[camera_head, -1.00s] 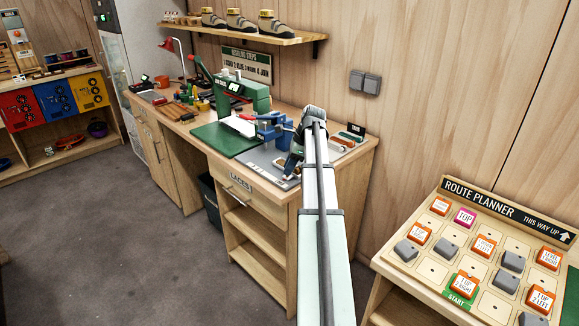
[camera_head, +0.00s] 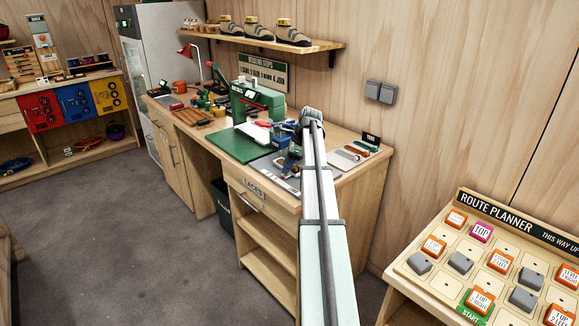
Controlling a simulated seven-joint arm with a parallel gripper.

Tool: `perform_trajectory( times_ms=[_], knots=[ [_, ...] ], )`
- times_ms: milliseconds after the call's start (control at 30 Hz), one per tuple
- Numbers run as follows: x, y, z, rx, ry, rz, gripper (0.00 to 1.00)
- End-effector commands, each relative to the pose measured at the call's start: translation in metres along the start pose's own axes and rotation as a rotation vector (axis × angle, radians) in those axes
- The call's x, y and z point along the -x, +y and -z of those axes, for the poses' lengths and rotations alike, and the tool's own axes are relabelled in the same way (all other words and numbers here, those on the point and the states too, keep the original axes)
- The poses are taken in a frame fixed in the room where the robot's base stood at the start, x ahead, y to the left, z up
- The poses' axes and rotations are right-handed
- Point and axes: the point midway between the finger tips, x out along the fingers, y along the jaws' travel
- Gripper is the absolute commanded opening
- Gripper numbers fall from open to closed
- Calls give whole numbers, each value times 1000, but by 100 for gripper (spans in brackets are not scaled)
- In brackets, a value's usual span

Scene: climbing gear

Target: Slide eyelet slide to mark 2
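The workbench (camera_head: 345,178) stands against the wood wall. A small blue device (camera_head: 281,138) sits on a grey mat (camera_head: 262,166) near its front right. A strip with white labels (camera_head: 287,184) lies along the mat's front edge, too small to read. I cannot pick out the eyelet slide or mark 2 for certain. My arm reaches from the bottom of the view over the bench. My gripper (camera_head: 291,163) is at the far end, low over the mat beside the blue device. Its fingers are small, dark and partly hidden, so their opening and any contact are unclear.
A green press (camera_head: 255,97) and green mat (camera_head: 232,145) are left of the blue device. Small coloured items (camera_head: 350,156) lie right of my arm. A shelf with shoes (camera_head: 270,42) hangs above. The route planner board (camera_head: 450,282) stands at the right. The floor at left is clear.

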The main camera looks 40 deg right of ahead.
Motion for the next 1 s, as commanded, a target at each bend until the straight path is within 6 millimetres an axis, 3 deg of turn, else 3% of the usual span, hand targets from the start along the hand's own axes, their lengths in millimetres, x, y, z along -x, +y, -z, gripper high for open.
perform_trajectory(
  times_ms=[200, 567, 767, 1000],
  knots=[
    [0, 0, 0, 0, 0, -1, 51],
    [6, 0, 0, 0, 0, 0, 51],
    [35, -1, 0, 0, 0, 1, 51],
    [83, -1, 0, 0, 1, 1, 51]
  ],
)
